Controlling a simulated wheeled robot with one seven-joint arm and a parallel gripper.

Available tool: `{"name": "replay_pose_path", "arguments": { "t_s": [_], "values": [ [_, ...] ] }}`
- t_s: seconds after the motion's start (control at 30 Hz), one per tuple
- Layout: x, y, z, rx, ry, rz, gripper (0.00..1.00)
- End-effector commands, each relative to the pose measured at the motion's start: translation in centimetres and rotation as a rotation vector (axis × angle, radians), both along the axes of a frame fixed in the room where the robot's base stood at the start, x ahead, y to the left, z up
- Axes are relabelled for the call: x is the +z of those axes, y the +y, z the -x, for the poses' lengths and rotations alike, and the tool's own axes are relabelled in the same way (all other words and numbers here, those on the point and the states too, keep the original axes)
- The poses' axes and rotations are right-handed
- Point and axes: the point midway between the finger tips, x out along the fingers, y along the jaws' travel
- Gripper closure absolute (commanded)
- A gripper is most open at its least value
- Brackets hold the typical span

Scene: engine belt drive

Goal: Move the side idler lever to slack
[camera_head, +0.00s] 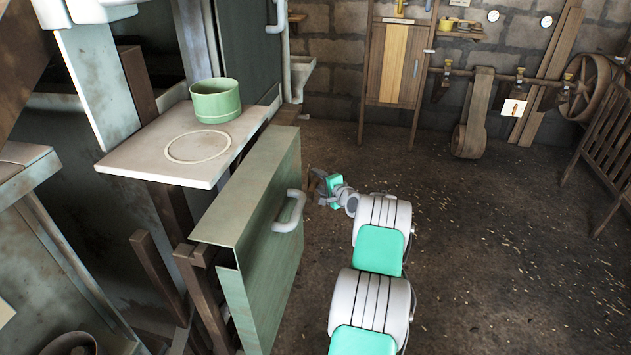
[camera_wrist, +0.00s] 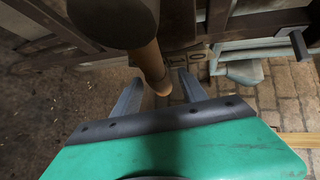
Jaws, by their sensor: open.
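In the wrist view a brown, wooden-looking rod (camera_wrist: 150,68) with a dark rounded end (camera_wrist: 115,18) reaches in from the top. It looks like the lever's handle, though I cannot be sure. My gripper (camera_wrist: 160,90) is open, and the rod's lower end lies between its two grey fingers. I cannot tell whether either finger touches it. In the head view my gripper (camera_head: 316,190) is low, just right of the green panel, beside a small brownish thing. The lever's pivot and position are not clear there.
A green panel (camera_head: 262,250) with a white handle (camera_head: 290,211) stands close left of my gripper. A green pot (camera_head: 216,105) sits on a pale counter (camera_head: 150,163).

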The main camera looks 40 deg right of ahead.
Motion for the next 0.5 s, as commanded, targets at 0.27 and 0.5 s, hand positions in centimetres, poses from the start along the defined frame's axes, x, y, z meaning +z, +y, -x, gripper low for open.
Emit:
{"name": "replay_pose_path", "arguments": {
  "t_s": [0.27,0.5],
  "values": [
    [-0.35,-0.44,-1.38,-0.004,0.0,0.0,0.5],
    [-0.32,-0.5,-1.29,-0.005,0.0,0.0,0.6]
  ]
}}
